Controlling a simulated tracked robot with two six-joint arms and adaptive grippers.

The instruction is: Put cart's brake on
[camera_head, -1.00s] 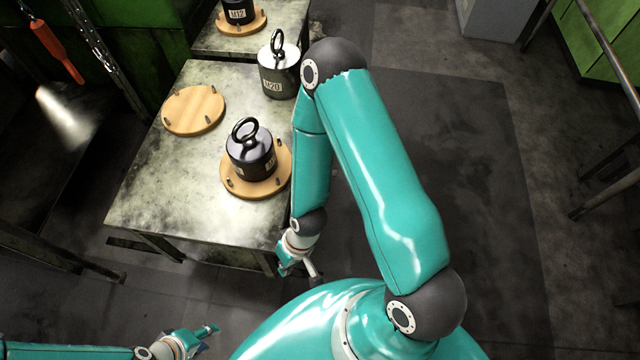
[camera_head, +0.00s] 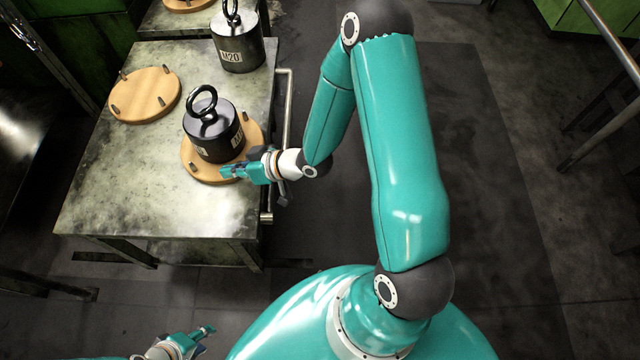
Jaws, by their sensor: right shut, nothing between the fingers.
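The cart (camera_head: 120,190) is a worn metal table with legs and a rail handle (camera_head: 284,110) along its right side. Its brake cannot be made out; the wheels are hidden. My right gripper (camera_head: 230,172) is shut and empty at the cart's right edge, over or beside the wooden disc (camera_head: 195,168) under the front black weight (camera_head: 214,138). Whether it touches the disc is unclear. My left gripper (camera_head: 204,338) is low at the bottom edge, in front of the cart and apart from it; its finger opening is unclear.
An empty wooden disc with pegs (camera_head: 145,95) lies on the cart's left. A weight marked M20 (camera_head: 238,50) stands at the back right. Another metal table with a wooden disc (camera_head: 188,4) stands behind. Dark floor (camera_head: 490,200) to the right is open, with metal railings beyond.

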